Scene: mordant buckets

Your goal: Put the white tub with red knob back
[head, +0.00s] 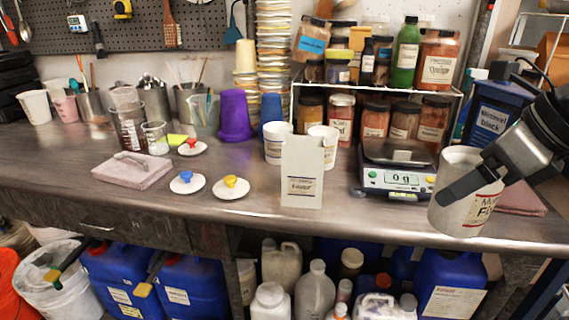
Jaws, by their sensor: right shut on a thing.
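My right gripper (467,185) comes in from the right and is shut on a white tub (460,215) with a printed label, partly cut off by the fingers. The tub is held at the bench's front edge, right of the scale, a little tilted; its top looks open, with no knob on it. A white lid with a red knob (191,146) lies on the bench at the left. Lids with a blue knob (187,182) and a yellow knob (231,187) lie in front of it. Two white tubs (277,142) (325,143) stand at the back middle. My left gripper is not in view.
A white labelled carton (302,172) stands before the two tubs. A scale (396,178) reading 0 g stands below the jar rack. A dark blue container (493,112) is behind my right gripper.

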